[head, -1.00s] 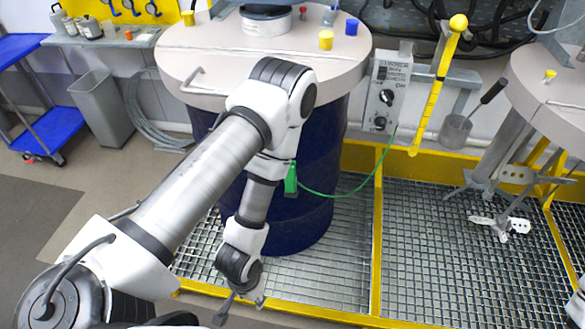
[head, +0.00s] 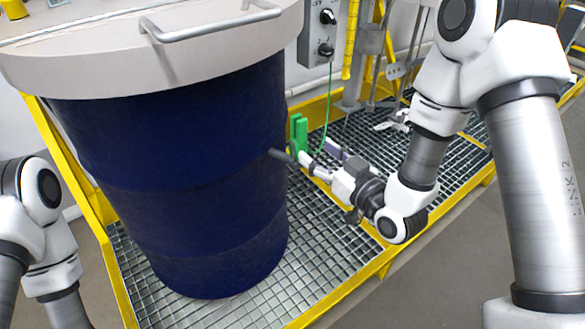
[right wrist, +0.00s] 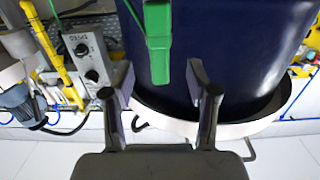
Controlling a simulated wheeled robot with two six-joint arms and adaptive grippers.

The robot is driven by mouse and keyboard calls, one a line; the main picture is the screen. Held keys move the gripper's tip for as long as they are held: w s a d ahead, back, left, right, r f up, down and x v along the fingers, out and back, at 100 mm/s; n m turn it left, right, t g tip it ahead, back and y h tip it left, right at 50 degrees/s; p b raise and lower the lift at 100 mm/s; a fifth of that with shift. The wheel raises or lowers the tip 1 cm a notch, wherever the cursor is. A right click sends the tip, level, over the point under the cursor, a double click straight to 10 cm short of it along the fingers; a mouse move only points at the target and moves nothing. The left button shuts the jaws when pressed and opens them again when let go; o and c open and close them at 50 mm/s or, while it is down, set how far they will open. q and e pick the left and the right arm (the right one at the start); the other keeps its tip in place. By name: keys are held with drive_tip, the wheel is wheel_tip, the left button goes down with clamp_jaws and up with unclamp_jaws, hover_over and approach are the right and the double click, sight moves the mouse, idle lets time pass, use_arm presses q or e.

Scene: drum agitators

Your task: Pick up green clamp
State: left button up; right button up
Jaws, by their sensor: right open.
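The green clamp (head: 298,135) is on the right side of the dark blue drum (head: 190,170), with a thin green cable running up from it. My right gripper (head: 306,157) is open, with its fingers pointing at the drum close to the clamp. In the right wrist view the clamp (right wrist: 158,42) hangs into the picture from the top, between the lines of the two open fingers (right wrist: 158,82) and just beyond their tips. Nothing is between the fingers. My left arm shows at the left edge of the head view, but its gripper is out of view.
The drum's pale lid (head: 150,55) carries a metal handle (head: 210,20). A grey control box (head: 322,35) hangs behind, above the clamp. The drum stands on a metal grating (head: 215,295) with yellow edge beams (head: 350,290). Free room lies in front of the grating.

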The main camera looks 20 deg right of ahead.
sight(303, 137)
drive_tip(key=shift+w+a+r+t+p, duration=0.2)
drive_tip(key=shift+w+r+t+p, duration=0.3)
drive_tip(key=shift+w, duration=0.4)
drive_tip(key=x, duration=0.5)
drive_tip(key=shift+w+a+f, duration=0.25)
drive_tip(key=shift+w+f, duration=0.05)
drive_tip(key=shift+w, duration=0.05)
clamp_jaws()
